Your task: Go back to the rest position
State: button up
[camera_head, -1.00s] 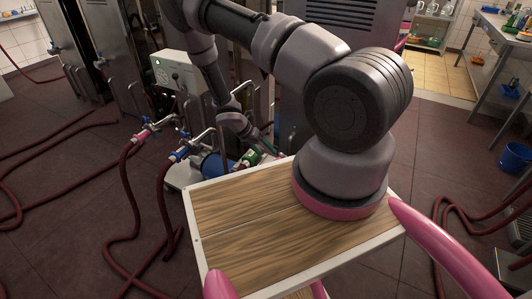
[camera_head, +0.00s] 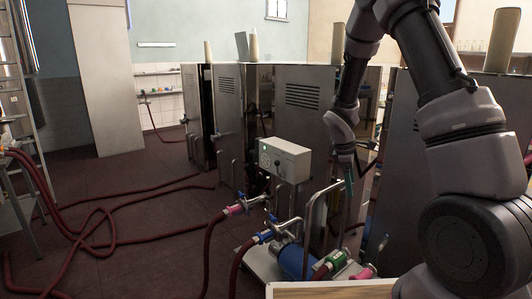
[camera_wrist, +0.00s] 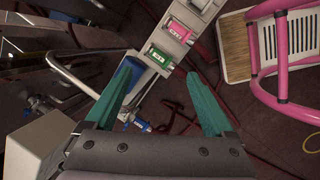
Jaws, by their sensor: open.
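My gripper (camera_head: 350,180) hangs in the air in the head view, above and just behind a pump cart, and only part of its teal fingers shows there. In the wrist view my gripper (camera_wrist: 160,76) has its two teal fingers spread apart with nothing between them. A green canister (camera_wrist: 160,56) and a pink canister (camera_wrist: 178,29) lie beyond the fingertips, apart from them. In the head view the green canister (camera_head: 334,261) sits low beside the blue motor (camera_head: 297,262) of the cart.
A light control box (camera_head: 285,160) stands on the cart near my gripper. Steel cabinets (camera_head: 305,105) rise close behind the arm. Dark red hoses (camera_head: 214,245) with pink and blue couplings run over the floor.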

jog(key=s+r+m+t+y, duration=0.1)
jog(key=s+r+m, duration=0.15)
jog(key=r, duration=0.35)
jog(key=s+r+m+t+y, duration=0.1)
jog(key=r+m, duration=0.2)
jog(key=r, duration=0.3)
jog(key=s+a+r+m+t+y, duration=0.1)
jog(key=s+r+m+t, duration=0.1)
jog(key=s+r+m, duration=0.4)
jog(key=s+a+r+m+t+y, duration=0.2)
jog(key=s+r+m, duration=0.4)
jog(key=s+r, duration=0.7)
jog(key=shift+s+a+r+t, duration=0.2)
jog(key=shift+s+a+t, duration=0.1)
jog(key=shift+s, duration=0.5)
